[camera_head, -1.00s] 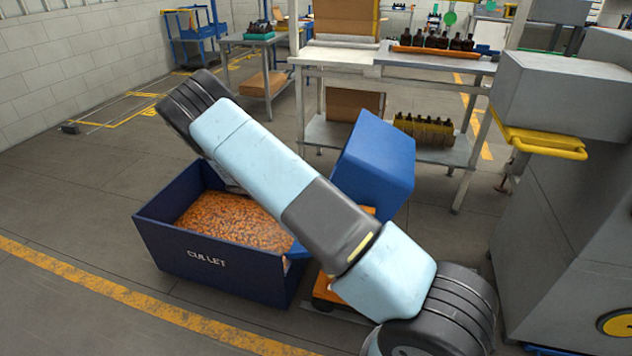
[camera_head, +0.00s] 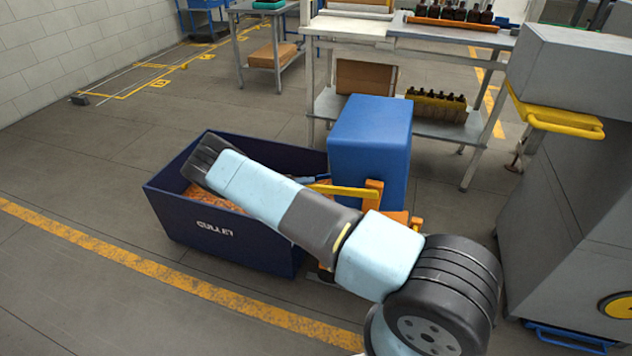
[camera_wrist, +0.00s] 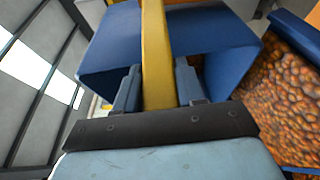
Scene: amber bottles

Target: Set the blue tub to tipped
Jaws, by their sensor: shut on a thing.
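The blue tub (camera_head: 368,145) stands on an orange frame (camera_head: 373,194) behind my arm in the head view. Its sides look close to upright and its upper face close to level; I cannot make out its opening. A yellow bar (camera_head: 338,189) runs from the frame toward my gripper (camera_head: 312,180). In the wrist view my gripper (camera_wrist: 157,88) is shut on the yellow bar (camera_wrist: 156,55), one finger on each side. The blue tub (camera_wrist: 112,50) lies just beyond the fingers there. My forearm hides the lower frame in the head view.
A dark blue bin marked CULLET (camera_head: 220,232), holding orange-brown bits, stands left of the tub. A grey machine (camera_head: 565,190) with a yellow handle is at the right. A bench (camera_head: 440,128) with bottles stands behind. The floor at front left is clear.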

